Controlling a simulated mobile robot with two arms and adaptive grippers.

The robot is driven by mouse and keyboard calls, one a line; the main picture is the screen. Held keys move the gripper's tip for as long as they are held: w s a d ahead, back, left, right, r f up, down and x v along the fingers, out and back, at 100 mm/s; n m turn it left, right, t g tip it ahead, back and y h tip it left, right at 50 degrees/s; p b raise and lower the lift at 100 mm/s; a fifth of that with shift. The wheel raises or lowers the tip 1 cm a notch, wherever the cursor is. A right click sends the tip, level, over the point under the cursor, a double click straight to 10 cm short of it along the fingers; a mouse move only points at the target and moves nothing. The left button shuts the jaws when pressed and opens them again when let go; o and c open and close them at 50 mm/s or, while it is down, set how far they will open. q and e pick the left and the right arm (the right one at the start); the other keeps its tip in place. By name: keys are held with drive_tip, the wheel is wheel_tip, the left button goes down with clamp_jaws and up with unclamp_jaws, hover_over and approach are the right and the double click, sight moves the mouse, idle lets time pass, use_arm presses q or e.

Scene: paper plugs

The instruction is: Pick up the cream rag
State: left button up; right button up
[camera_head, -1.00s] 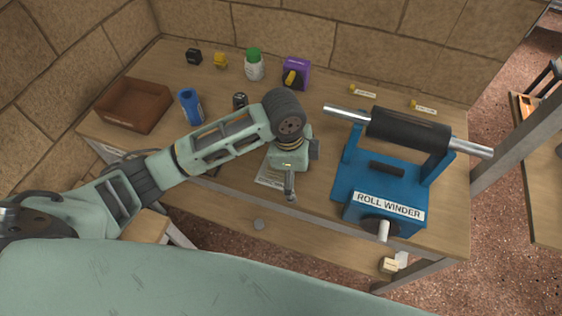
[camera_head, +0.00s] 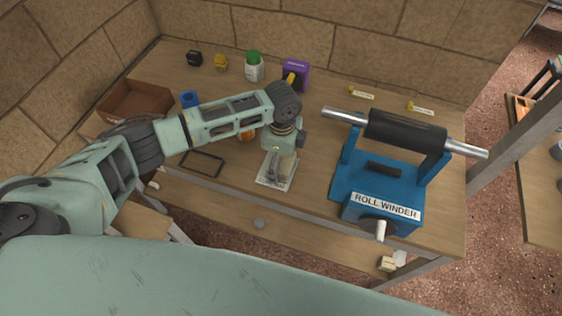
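My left gripper (camera_head: 274,172) points down over a pale printed sheet (camera_head: 264,182) near the front edge of the workbench. A small cream patch (camera_head: 288,165) shows right beside the gripper's fingers, over the sheet. It may be the cream rag, but it is too small and too covered to be sure. I cannot tell whether the fingers are apart or closed, or whether they touch it. My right gripper is not in view.
The blue roll winder (camera_head: 378,185) stands just right of the gripper. A brown tray (camera_head: 150,100), a green-capped jar (camera_head: 254,68) and a purple box (camera_head: 296,72) stand farther back. A dark flat frame (camera_head: 203,164) lies left of the sheet.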

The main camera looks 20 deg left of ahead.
sight(282, 162)
use_arm(q)
drive_tip(key=shift+f, duration=0.15)
drive_tip(key=c, duration=1.2)
drive_tip(key=shift+r, duration=0.7)
wheel_tip(282, 162, up, 3)
drive_tip(key=shift+w+f+b, duration=0.1)
drive_tip(key=shift+f+b, duration=0.1)
drive_tip(key=shift+b, duration=0.45)
drive_tip(key=d+r+b, duration=0.1)
drive_tip(key=d+r, duration=0.1)
drive_tip(key=d, duration=0.2)
drive_tip(key=s+d+r, duration=0.1)
drive_tip(key=d+r, duration=0.1)
drive_tip(key=d, duration=0.1)
drive_tip(key=d+r+b, duration=0.1)
drive_tip(key=d+r, duration=0.2)
drive_tip(key=d, duration=0.1)
drive_tip(key=shift+s+d+b, duration=0.3)
drive_tip(key=shift+s+d, duration=0.05)
drive_tip(key=shift+s, duration=0.05)
